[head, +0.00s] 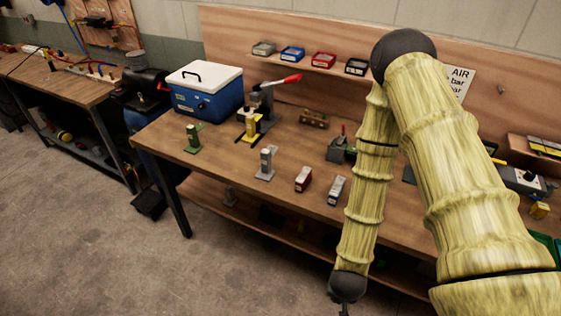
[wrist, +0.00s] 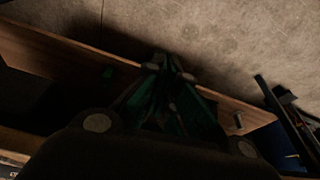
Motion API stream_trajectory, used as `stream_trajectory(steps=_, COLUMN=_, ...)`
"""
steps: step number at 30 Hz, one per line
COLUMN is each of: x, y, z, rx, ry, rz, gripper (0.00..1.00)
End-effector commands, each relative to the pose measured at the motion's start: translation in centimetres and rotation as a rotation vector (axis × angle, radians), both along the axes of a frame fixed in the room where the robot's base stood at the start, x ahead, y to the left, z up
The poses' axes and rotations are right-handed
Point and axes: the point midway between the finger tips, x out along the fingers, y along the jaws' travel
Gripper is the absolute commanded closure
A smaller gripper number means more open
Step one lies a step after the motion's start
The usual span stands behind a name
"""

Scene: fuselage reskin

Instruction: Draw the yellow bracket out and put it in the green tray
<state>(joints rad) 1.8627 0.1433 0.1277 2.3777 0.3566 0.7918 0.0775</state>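A yellow bracket (head: 250,127) stands upright on the workbench, at the foot of a grey press with a red handle (head: 266,98). Whether it is seated in the press is too small to tell. A green tray (head: 546,243) shows only in part at the right edge of the head view, beside my arm. My gripper (wrist: 168,72) is a dark shape in the wrist view, with green showing around its fingers. The finger opening is too dark to judge. In the head view my gripper is cut off by the bottom edge, well away from the yellow bracket.
A green bracket (head: 193,138) and a grey bracket (head: 266,163) stand near the yellow one. A red-and-white block (head: 303,179) and a blue-and-white block (head: 337,189) lie toward the front edge. A blue cooler (head: 206,92) stands behind. My arm hides the bench's right part.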

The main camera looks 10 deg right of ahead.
Motion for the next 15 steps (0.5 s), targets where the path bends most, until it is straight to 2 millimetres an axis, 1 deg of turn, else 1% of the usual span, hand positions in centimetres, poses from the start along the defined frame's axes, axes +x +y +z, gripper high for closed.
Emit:
stream_trajectory(steps=1, x=-1.7, y=0.1, z=-1.8, rx=0.004, ry=0.038, rz=0.066, gripper=1.00)
stream_trajectory(steps=3, x=-4.1, y=0.1, z=-3.8, rx=0.014, ry=0.088, rz=0.161, gripper=1.00)
stream_trajectory(steps=6, x=-6.5, y=0.1, z=-6.0, rx=0.028, ry=0.138, rz=0.250, gripper=1.00)
stream_trajectory(steps=9, x=-8.2, y=0.1, z=-7.8, rx=0.038, ry=0.172, rz=0.313, gripper=1.00)
stream_trajectory(steps=15, x=-10.5, y=0.1, z=-11.4, rx=0.055, ry=0.220, rz=0.395, gripper=1.00)
